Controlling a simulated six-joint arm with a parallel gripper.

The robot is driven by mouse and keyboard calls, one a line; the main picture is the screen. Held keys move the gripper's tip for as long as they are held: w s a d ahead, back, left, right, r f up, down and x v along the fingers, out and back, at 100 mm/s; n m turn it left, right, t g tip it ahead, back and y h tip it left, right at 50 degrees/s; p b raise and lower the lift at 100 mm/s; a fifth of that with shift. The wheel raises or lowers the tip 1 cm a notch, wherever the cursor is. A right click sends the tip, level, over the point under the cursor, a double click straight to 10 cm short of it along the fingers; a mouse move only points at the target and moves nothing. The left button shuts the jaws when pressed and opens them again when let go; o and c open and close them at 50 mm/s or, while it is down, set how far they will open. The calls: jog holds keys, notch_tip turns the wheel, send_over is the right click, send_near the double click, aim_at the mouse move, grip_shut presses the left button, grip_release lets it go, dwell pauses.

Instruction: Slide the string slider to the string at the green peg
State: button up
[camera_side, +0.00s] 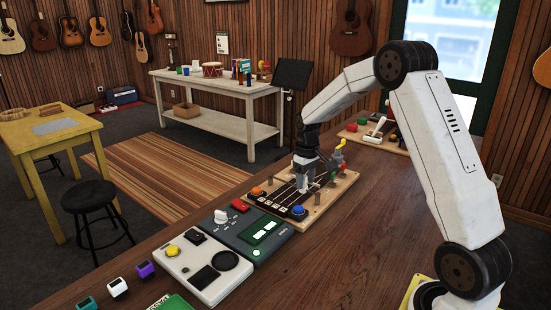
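A wooden board (322,206) with dark panels and several pale strings lies on the brown workbench. My gripper (306,188) points down over the middle of the strings, low above them or touching. It is too small to tell whether its fingers are open or shut. The string slider cannot be made out; my gripper may hide it. An orange knob (256,192) and a blue knob (298,210) sit at the near end.
A dark device with a green screen (264,232) and a light grey device (205,284) stand next to the board's near end. Small tuners (117,287) lie at the front left. Another board (380,134) lies farther back. Bare workbench lies to the right.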

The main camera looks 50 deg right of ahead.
aim_at(305, 176)
jog(key=shift+w+r, duration=0.1)
dwell(0.3)
jog(key=shift+r, duration=3.8)
jog(key=s+a+f+t, duration=0.1)
jog(key=s+a+f, duration=0.1)
jog(key=s+a, duration=0.3)
jog(key=s+a+f+n, duration=0.1)
jog(key=s+a+f, duration=0.2)
jog(key=a, duration=0.6)
jog(key=s+a+f+t, duration=0.1)
jog(key=s+a+f, duration=0.2)
jog(key=s+a, duration=0.3)
jog(key=shift+s+a+n+t, duration=0.15)
jog(key=shift+s+a+n, duration=0.05)
jog(key=shift+a, duration=0.25)
jog(key=shift+s+a+n+t, duration=0.15)
jog(key=shift+s+a+n, duration=0.05)
jog(key=shift+a, duration=0.2)
jog(key=shift+s+a+f, duration=0.2)
jog(key=shift+s+f, duration=0.05)
jog(key=shift+s, duration=0.2)
